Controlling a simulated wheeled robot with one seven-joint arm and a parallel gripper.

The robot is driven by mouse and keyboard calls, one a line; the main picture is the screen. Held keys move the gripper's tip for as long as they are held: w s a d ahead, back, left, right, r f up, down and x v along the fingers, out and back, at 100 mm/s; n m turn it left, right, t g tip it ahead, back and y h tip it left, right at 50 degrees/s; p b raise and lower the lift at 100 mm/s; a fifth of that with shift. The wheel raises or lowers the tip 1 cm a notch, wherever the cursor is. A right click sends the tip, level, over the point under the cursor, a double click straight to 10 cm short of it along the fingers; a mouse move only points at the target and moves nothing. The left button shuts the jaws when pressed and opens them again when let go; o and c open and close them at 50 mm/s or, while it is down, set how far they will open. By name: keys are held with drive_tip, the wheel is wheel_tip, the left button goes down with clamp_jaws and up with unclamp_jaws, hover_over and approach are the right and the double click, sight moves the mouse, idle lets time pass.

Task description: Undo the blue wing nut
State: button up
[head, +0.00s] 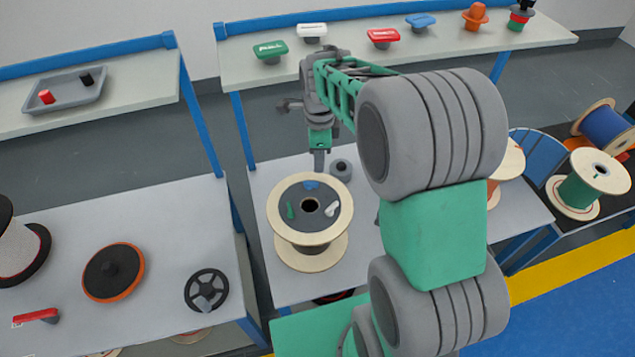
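The blue wing nut (311,185) sits on the dark top face of a wooden-rimmed spool (308,246), on the far side of the centre hole. A green wing nut (290,210) is to the left of the hole and a white one (332,209) is to the right. My gripper (319,168) points down just behind the blue wing nut, close to the spool's far rim. Its fingers are seen edge-on, so I cannot tell whether they are open or touching the nut.
A grey round part (342,168) lies beside my gripper. Coloured knobs, including a blue one (421,21), stand on the back shelf. The left table holds an orange-rimmed disc (113,272) and a black handwheel (206,290). More spools (577,190) stand at the right.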

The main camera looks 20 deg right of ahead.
sight(317, 183)
drive_tip(key=f+m, duration=0.1)
drive_tip(key=w+f+m, duration=0.1)
drive_tip(key=f, duration=0.1)
drive_tip(key=f+m, duration=0.1)
drive_tip(key=f, duration=0.1)
drive_tip(key=shift+w+d+m+g, duration=0.15)
drive_tip(key=shift+w+m+g, duration=0.15)
drive_tip(key=shift+w, duration=0.1)
wheel_tip(317, 183, down, 7)
drive_tip(key=shift+r+p, duration=0.1)
drive_tip(key=shift+p, duration=0.65)
drive_tip(key=shift+c, duration=0.4)
clamp_jaws()
